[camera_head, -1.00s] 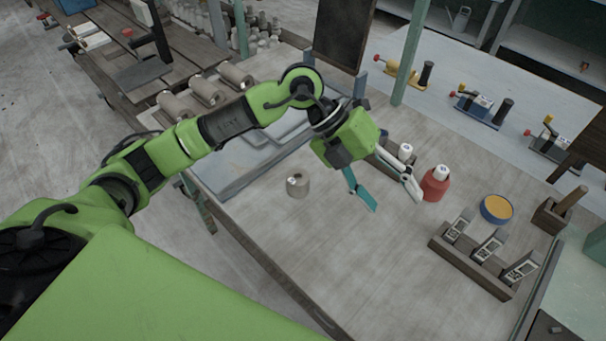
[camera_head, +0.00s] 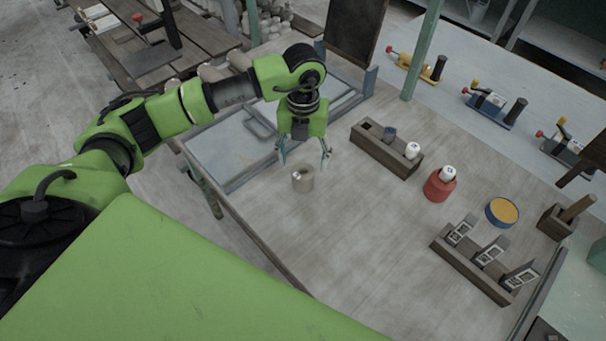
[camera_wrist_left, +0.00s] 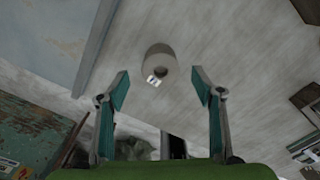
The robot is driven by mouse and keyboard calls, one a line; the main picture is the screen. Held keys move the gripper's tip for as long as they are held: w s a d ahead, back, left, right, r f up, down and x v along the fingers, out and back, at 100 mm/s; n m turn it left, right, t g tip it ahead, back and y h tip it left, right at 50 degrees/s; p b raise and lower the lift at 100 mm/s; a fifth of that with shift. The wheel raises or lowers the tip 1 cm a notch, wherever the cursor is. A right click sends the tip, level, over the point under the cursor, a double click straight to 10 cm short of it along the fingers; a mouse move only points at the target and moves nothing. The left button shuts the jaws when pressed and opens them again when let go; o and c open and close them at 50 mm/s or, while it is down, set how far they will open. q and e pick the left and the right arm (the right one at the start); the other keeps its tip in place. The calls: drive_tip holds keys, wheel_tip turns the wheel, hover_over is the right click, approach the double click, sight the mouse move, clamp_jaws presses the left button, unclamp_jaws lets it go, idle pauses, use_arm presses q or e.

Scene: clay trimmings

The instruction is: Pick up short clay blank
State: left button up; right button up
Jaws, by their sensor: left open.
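The short clay blank (camera_head: 303,179) is a small grey-brown cylinder with a hole in its top and a pale marked label on its side. It stands upright on the wooden table. My left gripper (camera_head: 304,154) is open and empty, just behind and above the blank in the head view. In the left wrist view the blank (camera_wrist_left: 159,66) lies beyond the open fingertips (camera_wrist_left: 160,85), roughly centred between them and touching neither. My right gripper is not in view.
A grey flat case (camera_head: 225,150) lies left of the blank. The table in front is clear.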

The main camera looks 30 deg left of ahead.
sight(303, 174)
use_arm(q)
drive_tip(key=shift+s+f+p, duration=0.1)
drive_tip(key=shift+f+p, duration=0.35)
drive_tip(key=shift+f, duration=0.1)
wheel_tip(303, 174, down, 4)
drive_tip(key=shift+r+p, duration=0.2)
drive_tip(key=shift+p, duration=0.55)
drive_tip(key=shift+f, duration=0.4)
drive_tip(key=c, duration=1.4)
